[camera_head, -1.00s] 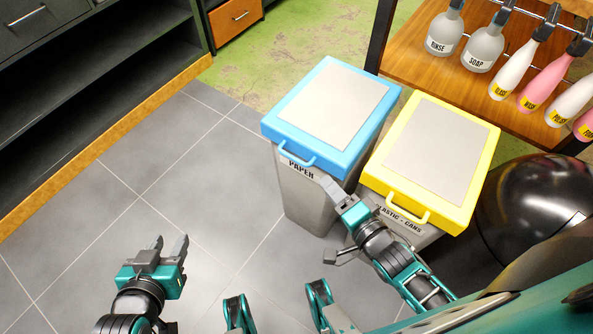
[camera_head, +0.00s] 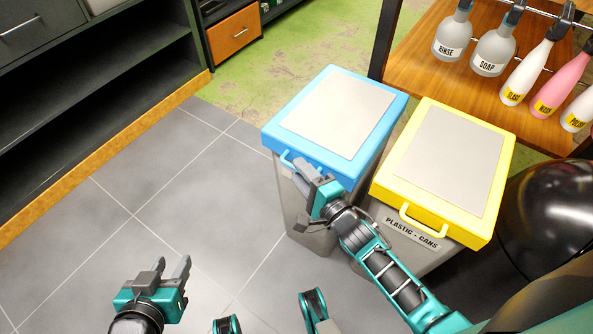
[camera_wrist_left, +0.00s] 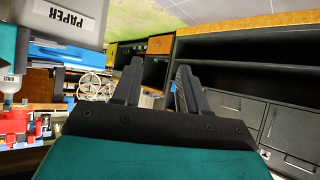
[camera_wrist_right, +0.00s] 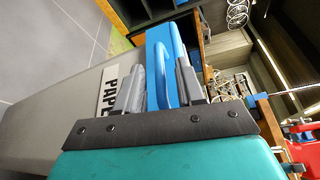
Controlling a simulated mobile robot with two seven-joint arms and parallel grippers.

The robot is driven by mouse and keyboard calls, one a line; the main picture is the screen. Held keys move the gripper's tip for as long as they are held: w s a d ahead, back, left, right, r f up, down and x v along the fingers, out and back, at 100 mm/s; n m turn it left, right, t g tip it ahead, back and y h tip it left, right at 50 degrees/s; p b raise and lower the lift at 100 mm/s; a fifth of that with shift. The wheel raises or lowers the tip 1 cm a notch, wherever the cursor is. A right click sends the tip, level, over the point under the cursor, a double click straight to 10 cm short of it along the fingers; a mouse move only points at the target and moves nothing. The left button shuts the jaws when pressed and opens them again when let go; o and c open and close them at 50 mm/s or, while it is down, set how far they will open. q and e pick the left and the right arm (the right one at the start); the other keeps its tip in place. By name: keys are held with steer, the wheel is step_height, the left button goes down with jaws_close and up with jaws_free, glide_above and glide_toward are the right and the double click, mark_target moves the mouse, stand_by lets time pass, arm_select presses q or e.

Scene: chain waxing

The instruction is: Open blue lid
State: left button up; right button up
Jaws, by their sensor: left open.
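The blue lid (camera_head: 335,108) with a pale top panel lies shut on the grey paper bin (camera_head: 285,195). Its blue front handle (camera_head: 287,158) shows beside my right gripper (camera_head: 311,170), which is at the lid's front edge and hides part of the handle and the label. In the right wrist view the right gripper (camera_wrist_right: 160,68) has its fingers apart, with the blue handle (camera_wrist_right: 159,76) showing between them; I cannot tell if they touch it. My left gripper (camera_head: 171,263) is open and empty over the floor at lower left.
A bin with a yellow lid (camera_head: 445,165) stands close on the right. A shiny black rounded object (camera_head: 550,215) is beyond it. A wooden shelf (camera_head: 420,70) with bottles is behind. Dark shelving (camera_head: 90,90) stands at left; the tiled floor between is clear.

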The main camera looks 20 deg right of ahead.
steer(key=shift+x, duration=1.2)
jaws_close()
